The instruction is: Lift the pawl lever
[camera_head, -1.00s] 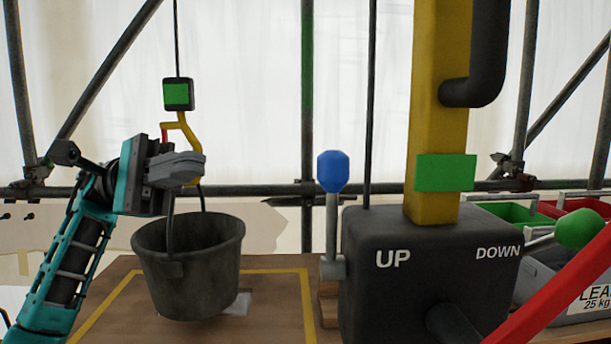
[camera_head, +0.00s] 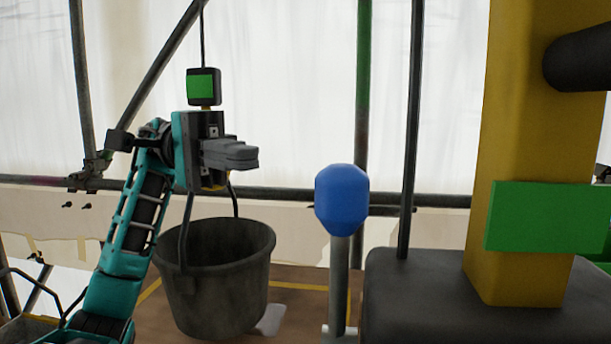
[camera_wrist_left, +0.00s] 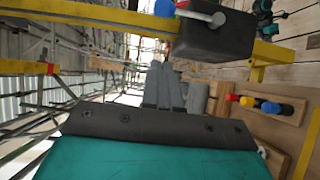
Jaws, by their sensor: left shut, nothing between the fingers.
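An upright grey lever with a blue knob (camera_head: 342,200) stands left of the dark winch box (camera_head: 430,290) in the head view. Which lever is the pawl lever is not marked. My left gripper (camera_head: 248,155) is shut and empty, pointing right, to the left of the blue knob and a little higher in the picture, apart from it. It overlaps the hook area above the bucket, so most of the hook is hidden. In the left wrist view, the shut fingers (camera_wrist_left: 168,88) point toward the box (camera_wrist_left: 215,38) and a blue knob (camera_wrist_left: 165,8). My right gripper is not in view.
A dark bucket (camera_head: 215,285) hangs below a green-faced block (camera_head: 203,86) on a cable, behind my left gripper. A yellow mast (camera_head: 515,150) with a green plate (camera_head: 545,218) rises from the box. The wrist view shows a wooden rack (camera_wrist_left: 255,107) with coloured knobs.

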